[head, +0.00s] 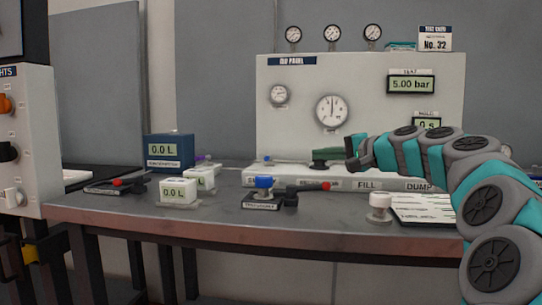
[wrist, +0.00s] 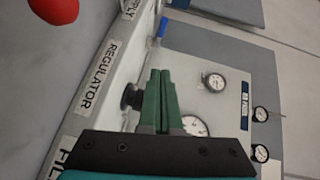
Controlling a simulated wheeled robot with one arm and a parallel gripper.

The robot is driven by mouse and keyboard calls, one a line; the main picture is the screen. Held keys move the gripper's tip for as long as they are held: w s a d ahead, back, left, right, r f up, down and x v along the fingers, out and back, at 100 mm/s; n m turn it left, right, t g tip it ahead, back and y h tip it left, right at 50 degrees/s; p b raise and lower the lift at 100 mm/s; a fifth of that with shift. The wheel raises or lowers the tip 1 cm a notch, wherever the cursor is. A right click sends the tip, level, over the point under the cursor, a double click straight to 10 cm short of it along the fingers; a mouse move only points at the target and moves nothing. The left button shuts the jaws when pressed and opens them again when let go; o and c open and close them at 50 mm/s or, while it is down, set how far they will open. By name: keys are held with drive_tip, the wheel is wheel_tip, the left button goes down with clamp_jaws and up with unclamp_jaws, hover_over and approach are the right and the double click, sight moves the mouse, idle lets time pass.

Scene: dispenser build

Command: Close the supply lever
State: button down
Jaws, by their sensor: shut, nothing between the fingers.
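The supply lever shows as a small blue handle (wrist: 162,28) at the top of the wrist view, beside a label partly cut off to "PLY".
The bench panel (head: 300,95) with gauges stands behind. A red-tipped lever (head: 326,187) on a blue-capped valve is in front, its red ball (wrist: 52,8) near the wrist camera. A white cylinder (head: 380,207) and papers (head: 425,209) lie at right. Small displays stand left.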

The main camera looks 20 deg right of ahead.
sight(273, 172)
drive_tip(key=x, duration=0.9)
drive_tip(key=shift+w+a+p, duration=0.15)
drive_tip(key=shift+w+p, duration=0.1)
drive_tip(key=shift+p, duration=0.1)
drive_tip(key=a, duration=0.1)
drive_tip(key=w+a, duration=0.1)
drive_tip(key=shift+w+a+f, duration=0.25)
drive_tip(key=shift+a+f, duration=0.05)
drive_tip(key=shift+a, duration=0.1)
drive_tip(key=shift+w+a+f, duration=0.15)
drive_tip(key=shift+w+a, duration=0.05)
drive_tip(key=shift+a, duration=0.2)
drive_tip(key=shift+a, duration=0.1)
drive_tip(key=shift+w+a+m+h, duration=0.2)
drive_tip(key=shift+a+m+h, duration=0.15)
drive_tip(key=shift+a, duration=0.25)
drive_tip(key=shift+a+m+t+h, duration=0.3)
drive_tip(key=shift+m+h, duration=0.15)
drive_tip(key=shift+h, duration=0.3)
drive_tip(key=shift+w+f, duration=0.1)
